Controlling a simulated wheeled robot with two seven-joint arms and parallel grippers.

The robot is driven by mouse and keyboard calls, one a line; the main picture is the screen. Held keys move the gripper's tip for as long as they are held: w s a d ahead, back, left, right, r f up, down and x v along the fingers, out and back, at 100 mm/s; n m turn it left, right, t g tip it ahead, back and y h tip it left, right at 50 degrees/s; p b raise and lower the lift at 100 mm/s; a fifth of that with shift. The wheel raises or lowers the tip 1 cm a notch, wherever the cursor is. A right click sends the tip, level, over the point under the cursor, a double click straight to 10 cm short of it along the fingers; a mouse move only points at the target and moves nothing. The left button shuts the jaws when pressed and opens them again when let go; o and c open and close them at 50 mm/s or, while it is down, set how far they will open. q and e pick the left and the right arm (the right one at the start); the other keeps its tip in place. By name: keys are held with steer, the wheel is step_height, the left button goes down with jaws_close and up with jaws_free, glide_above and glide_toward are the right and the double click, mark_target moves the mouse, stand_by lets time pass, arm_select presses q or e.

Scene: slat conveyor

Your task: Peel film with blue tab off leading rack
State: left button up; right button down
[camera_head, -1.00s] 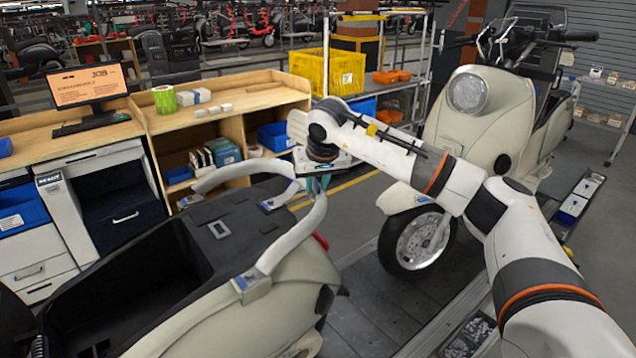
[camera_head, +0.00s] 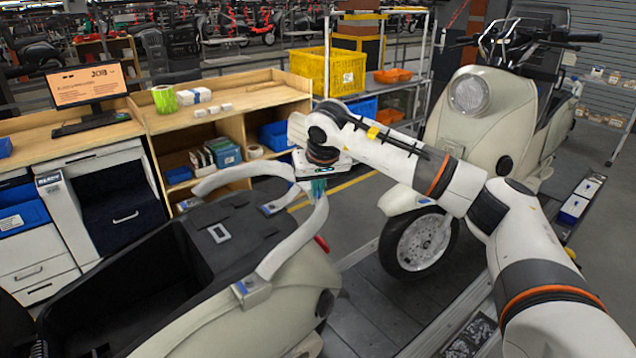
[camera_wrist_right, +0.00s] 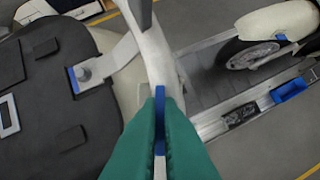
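The leading scooter's rear rack (camera_head: 293,240) is a pale curved rail wrapped in whitish film, at the back of the near scooter in the head view. It also runs down the middle of the right wrist view (camera_wrist_right: 155,58). My right gripper (camera_head: 318,188) is at the rack's rear bend. In the right wrist view, its teal fingers (camera_wrist_right: 160,105) are close together on both sides of a narrow blue tab (camera_wrist_right: 159,91), which fills the gap at the fingertips. The tab is hidden in the head view. My left gripper is out of view.
A second cream scooter (camera_head: 470,130) stands behind on the conveyor (camera_head: 375,310). A wooden workbench (camera_head: 235,112) with a monitor (camera_head: 87,86) and a yellow crate (camera_head: 335,70) are beyond the near scooter. The near scooter's black seat well (camera_head: 130,275) is open.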

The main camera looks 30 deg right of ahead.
steer(key=shift+s+a+r, duration=0.15)
steer(key=shift+s+a, duration=0.05)
steer(key=shift+a+p+v, duration=0.1)
steer(key=shift+p+v, duration=0.7)
steer(key=shift+v, duration=0.55)
steer(key=shift+a+p+v, duration=0.15)
steer(key=shift+p+v, duration=0.6)
steer(key=shift+v, duration=0.65)
steer(key=shift+s, duration=0.1)
steer(key=a+p+v, duration=0.1)
steer(key=p+v, duration=0.2)
steer(key=v, duration=0.5)
steer(key=shift+p, duration=0.3)
steer(key=shift+s, duration=0.1)
